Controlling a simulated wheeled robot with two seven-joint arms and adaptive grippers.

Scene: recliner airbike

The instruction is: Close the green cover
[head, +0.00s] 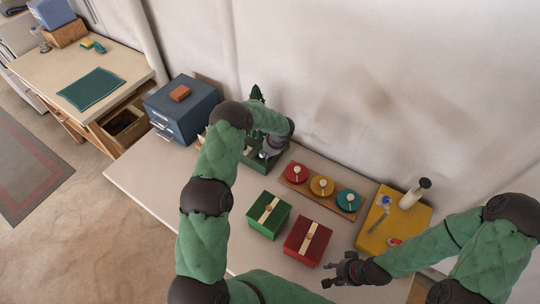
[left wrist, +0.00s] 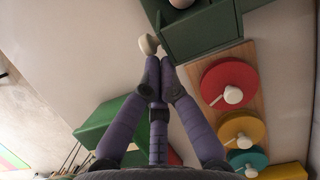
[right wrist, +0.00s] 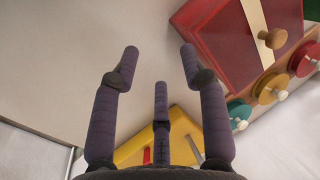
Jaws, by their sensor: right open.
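A dark green container (head: 250,158) stands at the back of the table, partly hidden by my left arm. In the left wrist view it is a dark green box (left wrist: 205,32) with a pale round knob (left wrist: 148,45) at its edge. My left gripper (head: 267,153) is at this container; its fingertips (left wrist: 160,62) are together just short of the knob, and I cannot tell if they touch it. A brighter green box (head: 270,214) with a cream strip on top sits nearer the front. My right gripper (head: 328,274) is open and empty near the front edge (right wrist: 158,62).
A red box (head: 308,241) with a cream strip sits beside the bright green box. A wooden board (head: 308,190) holds red, yellow and teal discs. A yellow tray (head: 388,238) and a white bottle (head: 412,196) are at right. A blue cabinet (head: 182,108) stands at left.

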